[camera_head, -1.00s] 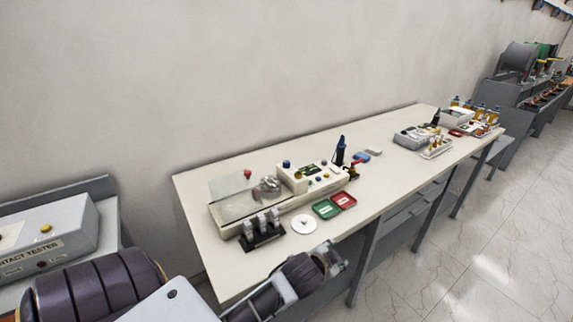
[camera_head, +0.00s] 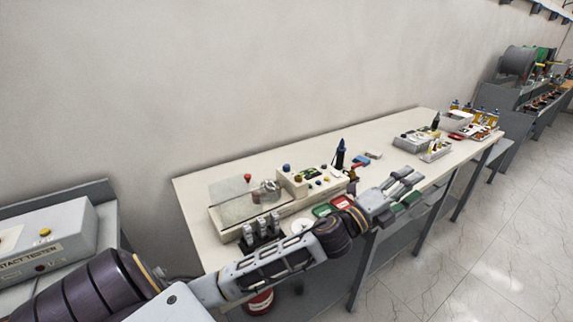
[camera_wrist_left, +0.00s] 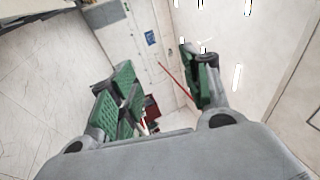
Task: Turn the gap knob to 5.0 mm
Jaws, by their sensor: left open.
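A beige tester box (camera_head: 300,187) with a dark display and several small coloured knobs or buttons stands on the bench. A blue knob (camera_head: 286,167) sits on its left end. I cannot tell which one is the gap knob, and no scale or value is readable. My left gripper (camera_head: 408,186) is open and empty, to the right of the box near the bench's front edge, apart from the box. The left wrist view shows its green-padded fingers (camera_wrist_left: 163,85) spread with nothing between them. My left forearm hides part of the bench front. My right gripper is not in view.
The white bench (camera_head: 215,170) runs along the wall. A clear-covered fixture (camera_head: 232,195), a dark rack of grey pieces (camera_head: 262,228), a green tray (camera_head: 322,210) and a red tray (camera_head: 341,202) are near the box. A dark blue bottle (camera_head: 340,155) stands behind it.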

